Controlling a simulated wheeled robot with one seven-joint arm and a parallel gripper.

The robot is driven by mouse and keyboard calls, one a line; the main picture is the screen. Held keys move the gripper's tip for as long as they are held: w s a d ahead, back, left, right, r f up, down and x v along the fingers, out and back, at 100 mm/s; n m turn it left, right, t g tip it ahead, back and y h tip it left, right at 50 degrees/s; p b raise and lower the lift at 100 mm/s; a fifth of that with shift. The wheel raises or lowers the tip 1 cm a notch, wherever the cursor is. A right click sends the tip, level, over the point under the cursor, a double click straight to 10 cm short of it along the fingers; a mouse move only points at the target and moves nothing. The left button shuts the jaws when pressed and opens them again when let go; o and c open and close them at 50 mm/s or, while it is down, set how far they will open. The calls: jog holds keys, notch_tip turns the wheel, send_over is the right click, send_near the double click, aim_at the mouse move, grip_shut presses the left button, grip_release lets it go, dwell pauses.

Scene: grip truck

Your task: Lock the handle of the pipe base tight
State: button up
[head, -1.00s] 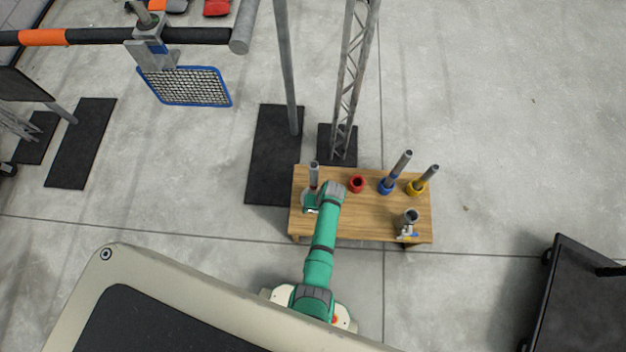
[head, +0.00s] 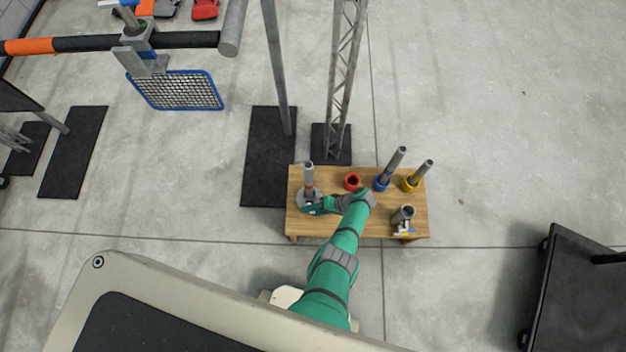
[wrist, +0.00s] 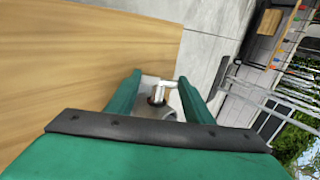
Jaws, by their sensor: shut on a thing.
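The grey pipe base (head: 303,198) sits at the left end of the wooden table, with a grey pipe (head: 309,177) standing upright in it. My gripper (head: 309,209) is low at the front side of this base, reaching in from the right. In the wrist view my gripper's two green fingers (wrist: 161,80) stand a little apart, with the pale metal handle (wrist: 166,86) between their tips. The gripper is shut on this handle. Parts of the base behind the fingers are hidden, and how tight the handle is cannot be seen.
The wooden table (head: 340,222) also holds a red ring holder (head: 352,181), blue (head: 382,184) and yellow (head: 409,185) holders with tilted pipes, and a grey clamp piece (head: 403,215). A lattice truss (head: 342,80) stands behind. A black cart (head: 580,290) is at right.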

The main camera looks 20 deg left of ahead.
jog(key=shift+s+y, duration=0.1)
jog(key=shift+y, duration=0.2)
dwell(0.4)
jog(key=o, duration=1.1)
jog(key=shift+c, duration=0.2)
jog(key=shift+d, duration=0.1)
jog(key=shift+w+d+r, duration=0.2)
jog(key=v, duration=1)
